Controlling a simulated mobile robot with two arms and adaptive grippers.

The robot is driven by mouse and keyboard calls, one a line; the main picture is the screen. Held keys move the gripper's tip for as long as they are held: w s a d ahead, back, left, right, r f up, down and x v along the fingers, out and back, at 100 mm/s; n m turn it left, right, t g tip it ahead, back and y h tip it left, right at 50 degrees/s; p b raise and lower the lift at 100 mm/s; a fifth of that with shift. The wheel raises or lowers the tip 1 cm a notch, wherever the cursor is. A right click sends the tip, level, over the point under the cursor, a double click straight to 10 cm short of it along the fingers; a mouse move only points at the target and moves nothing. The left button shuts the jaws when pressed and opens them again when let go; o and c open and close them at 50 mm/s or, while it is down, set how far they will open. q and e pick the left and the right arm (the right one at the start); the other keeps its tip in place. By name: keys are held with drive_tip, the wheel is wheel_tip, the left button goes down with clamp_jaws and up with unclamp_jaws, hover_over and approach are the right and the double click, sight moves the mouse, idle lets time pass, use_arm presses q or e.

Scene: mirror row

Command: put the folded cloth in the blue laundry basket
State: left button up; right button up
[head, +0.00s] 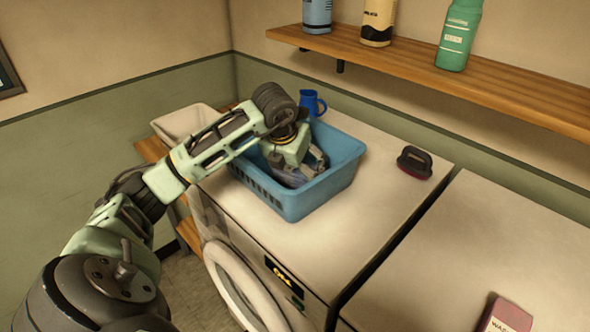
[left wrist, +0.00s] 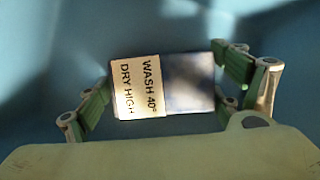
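The blue laundry basket (head: 331,180) stands on top of the front-loading machine, and its blue inside fills the background of the left wrist view (left wrist: 150,35). My left gripper (head: 305,172) reaches down inside the basket. In the left wrist view its fingers (left wrist: 163,87) meet both sides of the folded cloth (left wrist: 189,82), so it looks shut on it. The cloth is dark blue with a cream band reading WASH 40° DRY HIGH. Whether the cloth touches the basket floor is hard to tell. My right gripper is not in view.
A blue jug (head: 311,102) stands behind the basket. A dark-handled brush (head: 414,163) lies to its right, and a pink box (head: 507,315) on the nearer right surface. A pale bin (head: 185,122) is at the left. A shelf (head: 430,68) with bottles hangs above.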

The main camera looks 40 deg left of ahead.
use_arm(q)
drive_tip(key=shift+o, duration=1.3)
drive_tip(key=shift+r, duration=0.1)
drive_tip(key=shift+r, duration=0.2)
drive_tip(key=b+v, duration=0.2)
drive_tip(key=v, duration=1)
